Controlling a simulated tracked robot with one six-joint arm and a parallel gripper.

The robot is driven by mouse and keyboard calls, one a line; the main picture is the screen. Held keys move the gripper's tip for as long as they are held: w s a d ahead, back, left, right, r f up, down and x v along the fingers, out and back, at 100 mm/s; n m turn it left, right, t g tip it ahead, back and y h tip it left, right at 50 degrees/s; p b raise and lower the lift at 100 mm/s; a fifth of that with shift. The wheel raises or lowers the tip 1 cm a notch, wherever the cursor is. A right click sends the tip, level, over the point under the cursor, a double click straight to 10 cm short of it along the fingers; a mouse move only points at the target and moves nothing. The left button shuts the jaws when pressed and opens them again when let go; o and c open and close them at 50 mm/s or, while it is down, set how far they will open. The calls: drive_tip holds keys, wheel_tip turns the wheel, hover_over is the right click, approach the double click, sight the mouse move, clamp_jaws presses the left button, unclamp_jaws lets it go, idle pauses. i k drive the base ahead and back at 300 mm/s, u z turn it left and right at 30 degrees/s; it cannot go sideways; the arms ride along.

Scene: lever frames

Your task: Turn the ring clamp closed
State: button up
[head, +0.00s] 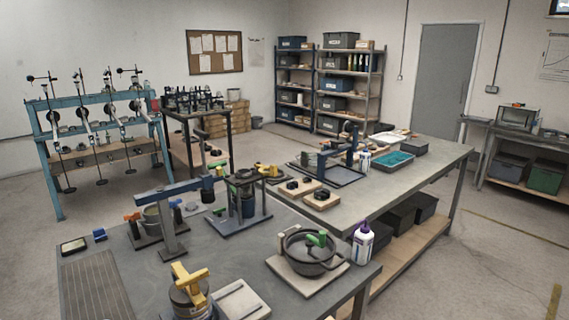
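A round dark ring-shaped fixture (308,258) with a short green lever (317,240) sits on a square pale base plate at the near right of the front bench; it looks most like the ring clamp. Whether its ring is open or closed cannot be told at this size. Another round fixture with a yellow lever (188,284) stands at the front edge of the picture. No label shows which of the two is the ring clamp. My gripper is not in view, and nothing is seen touching either fixture.
A frame with a horizontal beam (180,189) rises from the front bench (222,258). A white bottle with a purple cap (362,243) stands close right of the ring-shaped fixture. A post fixture (243,200) stands behind it. Bare bench lies left of the ring-shaped fixture.

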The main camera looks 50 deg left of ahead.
sight(273, 168)
drive_tip(key=u, duration=0.05)
drive_tip(key=i, duration=1.7)
drive_tip(key=u, duration=3.45)
